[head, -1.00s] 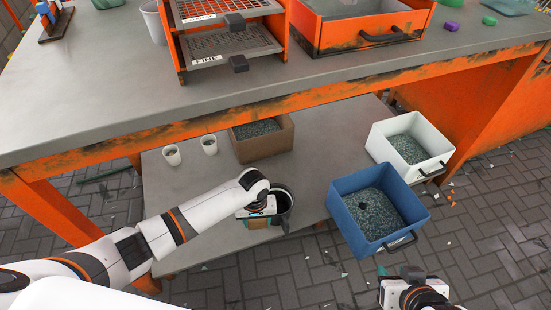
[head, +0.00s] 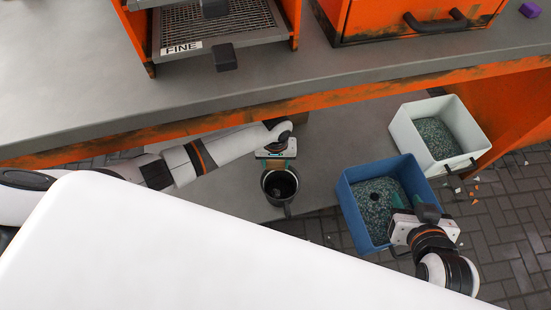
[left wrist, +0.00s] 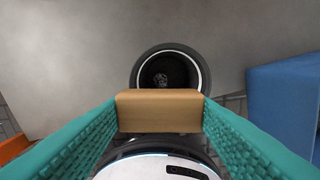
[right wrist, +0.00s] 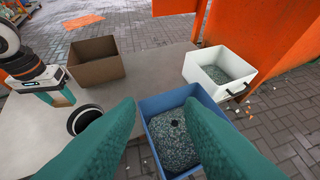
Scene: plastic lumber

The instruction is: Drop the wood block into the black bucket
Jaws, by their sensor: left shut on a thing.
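The wood block (left wrist: 160,110) is tan and sits between the teal fingers of my left gripper (left wrist: 160,112) in the left wrist view. The black bucket (head: 280,186) stands on the lower shelf; it also shows in the left wrist view (left wrist: 203,66), just beyond the block, and in the right wrist view (right wrist: 84,119). The bucket's inside is dark with something greyish at the bottom. In the head view my left gripper (head: 278,163) is at the bucket's far edge; the block is hard to make out there. My right gripper (right wrist: 165,125) is open and empty over the blue bin.
A blue bin (head: 349,208) and a white bin (head: 402,135), both holding granules, stand right of the bucket. A brown box (right wrist: 95,68) is on the shelf (head: 325,150).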

